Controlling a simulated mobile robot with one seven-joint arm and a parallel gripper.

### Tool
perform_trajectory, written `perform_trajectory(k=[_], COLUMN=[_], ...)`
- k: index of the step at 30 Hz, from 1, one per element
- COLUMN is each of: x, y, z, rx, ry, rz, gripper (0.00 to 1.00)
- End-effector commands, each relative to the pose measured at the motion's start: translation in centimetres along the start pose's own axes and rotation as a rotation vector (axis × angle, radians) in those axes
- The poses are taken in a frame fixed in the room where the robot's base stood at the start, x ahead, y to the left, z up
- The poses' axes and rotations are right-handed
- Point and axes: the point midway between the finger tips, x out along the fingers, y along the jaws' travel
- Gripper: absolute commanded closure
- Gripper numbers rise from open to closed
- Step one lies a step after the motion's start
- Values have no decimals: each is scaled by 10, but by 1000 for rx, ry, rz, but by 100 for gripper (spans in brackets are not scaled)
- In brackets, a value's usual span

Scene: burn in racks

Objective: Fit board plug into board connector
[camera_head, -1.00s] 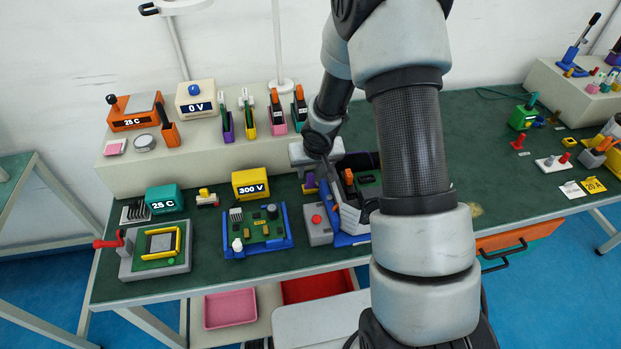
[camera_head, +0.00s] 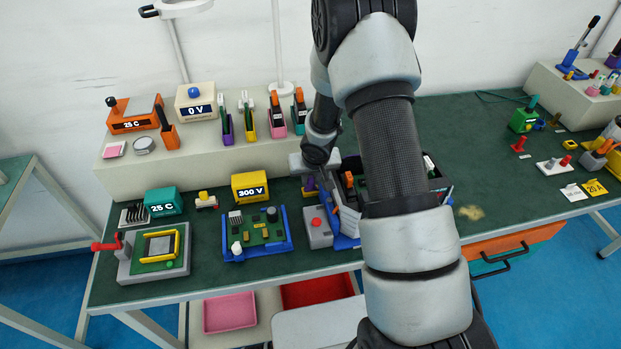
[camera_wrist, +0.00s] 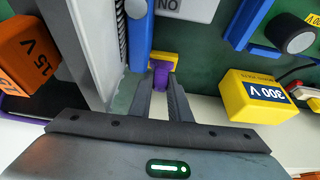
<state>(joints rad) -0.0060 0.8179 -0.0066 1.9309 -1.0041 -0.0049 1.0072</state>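My gripper (camera_wrist: 161,78) points at a small purple piece with a yellow part (camera_wrist: 161,70), which shows between its fingertips. The fingers are apart, and I cannot tell whether they touch it. In the head view the purple piece (camera_head: 309,184) stands beside a grey box with a red button, below my wrist; my fingers are hard to make out there. I cannot tell if this piece is the board plug. A green board in a blue frame (camera_head: 286,242) lies to the left. Another blue-framed unit (camera_head: 345,241) is partly hidden by my arm. I cannot pick out the board connector.
A yellow 300 V box (camera_head: 250,186) stands left of my wrist and at the right in the wrist view (camera_wrist: 262,97). An orange 15 V box (camera_wrist: 28,58) is at the wrist view's left. A raised shelf (camera_head: 225,150) with tool holders runs behind.

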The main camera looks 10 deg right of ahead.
Motion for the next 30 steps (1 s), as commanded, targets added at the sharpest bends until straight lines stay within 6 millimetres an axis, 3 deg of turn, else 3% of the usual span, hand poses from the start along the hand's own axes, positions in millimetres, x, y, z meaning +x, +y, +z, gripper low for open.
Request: perform_trajectory(k=[3,4,6,7,30], x=[1,1,2,2,-5], y=[0,0,0,0,0], z=[2,2,3,3,1], rx=[0,0,0,0,1], ry=[-4,-4,-5,-5,-7], rz=[0,0,0,0,1], gripper=[100,87,99,100,100])
